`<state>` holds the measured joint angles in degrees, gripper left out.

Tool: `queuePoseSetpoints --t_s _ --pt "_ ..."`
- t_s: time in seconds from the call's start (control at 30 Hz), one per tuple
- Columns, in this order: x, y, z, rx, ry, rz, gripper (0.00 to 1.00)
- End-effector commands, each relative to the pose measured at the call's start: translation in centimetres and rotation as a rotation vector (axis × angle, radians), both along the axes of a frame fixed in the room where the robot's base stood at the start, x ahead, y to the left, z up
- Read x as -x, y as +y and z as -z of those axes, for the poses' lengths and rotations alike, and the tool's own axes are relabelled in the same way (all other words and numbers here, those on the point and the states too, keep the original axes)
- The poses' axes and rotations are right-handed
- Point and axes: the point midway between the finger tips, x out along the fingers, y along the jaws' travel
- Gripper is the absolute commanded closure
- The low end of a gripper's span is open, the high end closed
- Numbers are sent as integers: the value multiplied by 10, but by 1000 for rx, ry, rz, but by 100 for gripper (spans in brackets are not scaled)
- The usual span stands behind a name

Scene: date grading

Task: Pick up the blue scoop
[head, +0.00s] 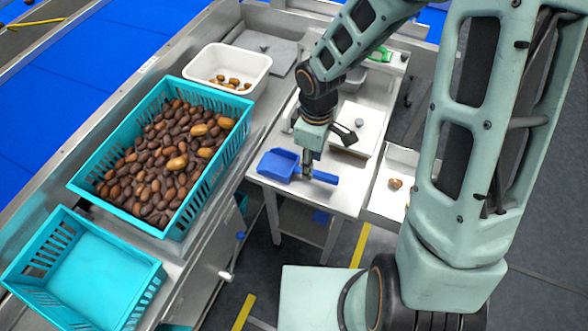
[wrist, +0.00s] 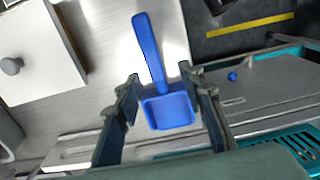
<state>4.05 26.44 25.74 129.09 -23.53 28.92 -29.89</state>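The blue scoop lies on the steel table; in the head view its pan (head: 278,164) is left of my gripper and its handle (head: 325,178) sticks out to the right. In the wrist view the scoop (wrist: 168,110) shows whole, handle toward the top. My gripper (head: 307,172) points down over the scoop where handle and pan meet. In the wrist view my gripper (wrist: 160,78) is open, with one finger on each side of the scoop and gaps between. Its exact height over the table is hard to tell.
A turquoise crate (head: 87,151) full of dates, an empty turquoise crate (head: 130,290) and a white tub (head: 262,62) with a few dates stand left. A white box with a grey knob (head: 372,112) is behind my gripper. A small scale-like tray (head: 402,160) is to the right.

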Motion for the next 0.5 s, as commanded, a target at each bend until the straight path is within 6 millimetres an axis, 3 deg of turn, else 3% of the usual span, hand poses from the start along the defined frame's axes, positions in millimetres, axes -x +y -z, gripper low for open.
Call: queuePoseSetpoints --t_s 0.5 --pt "-6 -3 55 0 0 0 64"
